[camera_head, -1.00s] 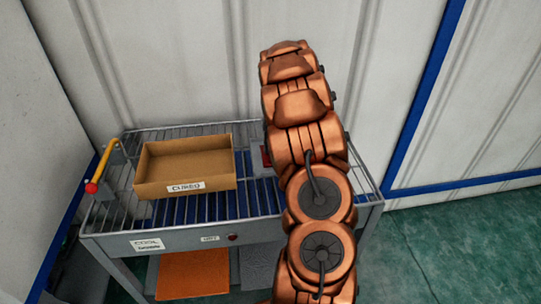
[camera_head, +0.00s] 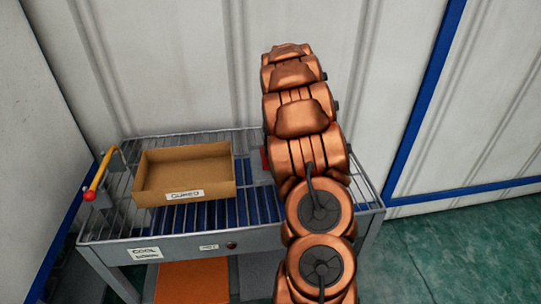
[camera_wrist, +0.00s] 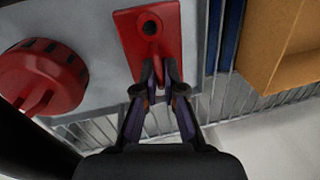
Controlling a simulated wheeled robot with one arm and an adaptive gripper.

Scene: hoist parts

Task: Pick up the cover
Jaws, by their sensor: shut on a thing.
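The cover appears to be a red rectangular plate with a dark round hole (camera_wrist: 150,28), in the wrist view at the top centre. My gripper (camera_wrist: 160,68) is over it, with its fingertips close together and shut on the red part. The exact grip spot is partly hidden by the fingers. The red plate lies over a grey panel (camera_wrist: 100,20); I cannot tell whether they touch. In the head view, only a sliver of red (camera_head: 265,158) shows beside my arm, and my gripper is hidden behind the arm.
A round red knob-like part (camera_wrist: 42,78) sits left of the cover. A cardboard box labelled CURED (camera_head: 185,195) stands left on the wire-topped cart (camera_head: 120,217). A yellow handle with a red ball (camera_head: 100,175) rises at the cart's left end. A wall stands close behind.

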